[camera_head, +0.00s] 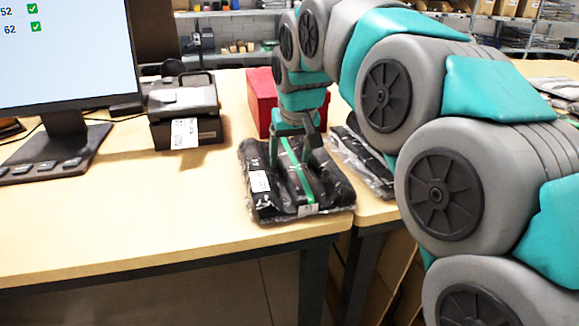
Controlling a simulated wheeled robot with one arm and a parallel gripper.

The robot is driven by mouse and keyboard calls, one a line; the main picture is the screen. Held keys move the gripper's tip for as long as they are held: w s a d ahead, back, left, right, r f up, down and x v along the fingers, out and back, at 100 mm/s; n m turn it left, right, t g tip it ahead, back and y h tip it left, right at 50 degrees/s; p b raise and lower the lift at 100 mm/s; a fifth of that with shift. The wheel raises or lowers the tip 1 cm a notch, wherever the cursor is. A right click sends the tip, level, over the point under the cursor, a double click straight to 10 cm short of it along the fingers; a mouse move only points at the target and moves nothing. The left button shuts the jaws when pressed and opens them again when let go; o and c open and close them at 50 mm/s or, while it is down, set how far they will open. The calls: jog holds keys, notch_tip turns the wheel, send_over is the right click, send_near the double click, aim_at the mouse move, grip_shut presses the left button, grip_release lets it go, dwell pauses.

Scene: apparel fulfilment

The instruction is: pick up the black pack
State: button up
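My gripper (292,160) points down at the back part of the pack. My arm comes in from the right.
A second dark plastic-wrapped pack (362,162) lies to the right, partly behind my arm. A red box (262,104) stands behind the gripper. A label printer (184,112) and a monitor (66,50) stand on the left. The table's front left is clear.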

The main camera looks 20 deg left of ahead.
grip_shut()
dwell(0.3)
dwell(0.3)
